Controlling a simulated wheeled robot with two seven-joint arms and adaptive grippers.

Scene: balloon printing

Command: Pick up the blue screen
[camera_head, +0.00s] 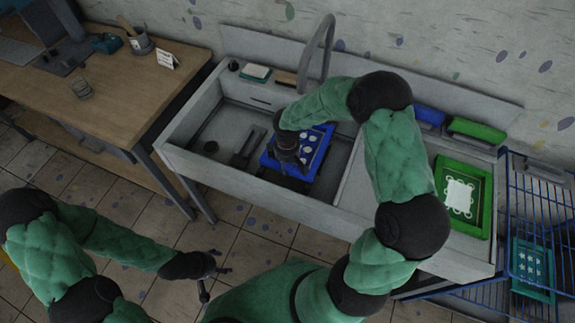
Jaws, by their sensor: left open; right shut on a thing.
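The blue screen (322,143) is a blue frame with pale round marks, inside the sink basin near the middle of the view. My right gripper (287,160) is over its left part, shut on the screen's edge; the fingertips are partly hidden by the gripper body. My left gripper (212,274) is open and empty, low over the tiled floor in front of the sink, well apart from the screen.
The sink (172,150) has a tall faucet (327,35) behind the screen. A green screen (485,185) lies on the right counter, near blue (429,115) and green (477,130) blocks. A blue wire rack (518,205) stands far right. A wooden table (120,95) is at left.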

